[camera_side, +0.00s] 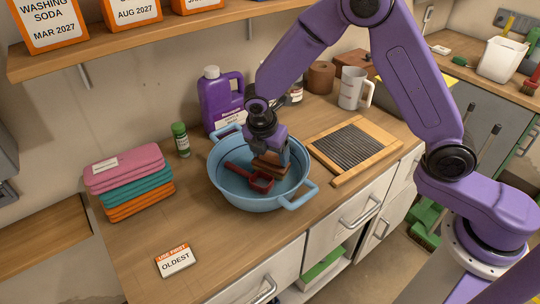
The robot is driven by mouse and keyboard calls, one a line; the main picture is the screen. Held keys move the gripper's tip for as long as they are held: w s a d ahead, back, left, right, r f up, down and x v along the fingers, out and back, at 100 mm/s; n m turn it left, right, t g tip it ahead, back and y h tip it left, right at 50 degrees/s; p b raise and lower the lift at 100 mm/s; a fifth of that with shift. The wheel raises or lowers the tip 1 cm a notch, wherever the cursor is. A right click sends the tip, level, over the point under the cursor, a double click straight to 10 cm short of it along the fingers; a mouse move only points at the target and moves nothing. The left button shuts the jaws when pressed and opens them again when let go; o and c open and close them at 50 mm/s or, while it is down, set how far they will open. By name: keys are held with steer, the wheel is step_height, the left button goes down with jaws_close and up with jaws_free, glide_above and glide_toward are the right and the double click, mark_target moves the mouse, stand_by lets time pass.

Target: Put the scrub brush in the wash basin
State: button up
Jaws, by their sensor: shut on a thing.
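The blue wash basin (226,196) stands on the wooden counter, with a handle on each side. My gripper (283,157) points down inside the basin's opening, shut on the brown scrub brush (268,168). The brush is within the rim, toward the back right of the middle; I cannot tell whether it touches the basin floor. The fingertips and part of the brush are hard to make out.
A purple jug (216,100) and a green-capped bottle (181,140) stand behind the basin. A washboard (354,150) lies to the right and folded cloths (127,180) lie to the left. A label card (176,260) lies at the front. A shelf (150,40) overhangs the back.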

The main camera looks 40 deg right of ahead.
steer(key=shift+f, duration=0.6)
steer(key=shift+f, duration=0.1)
steer(key=o, duration=1)
steer(key=v, duration=1.2)
steer(key=shift+s, duration=0.1)
steer(key=s+d+m+y, duration=0.1)
steer(key=s+d+m, duration=0.2)
steer(key=s, duration=0.6)
steer(key=s+d+r+m+y, duration=0.1)
steer(key=s+d+m, duration=0.3)
steer(key=s, duration=0.6)
steer(key=s+d+r+m+g+y, duration=0.1)
steer(key=s+d+m, duration=0.2)
steer(key=s+d, duration=0.3)
steer(key=shift+s+d+r+y, duration=0.1)
steer(key=shift+s+y, duration=0.05)
steer(key=shift+s, duration=0.95)
steer(key=shift+s+d+r+y, duration=0.1)
steer(key=shift+s+y, duration=0.05)
steer(key=shift+s, duration=0.95)
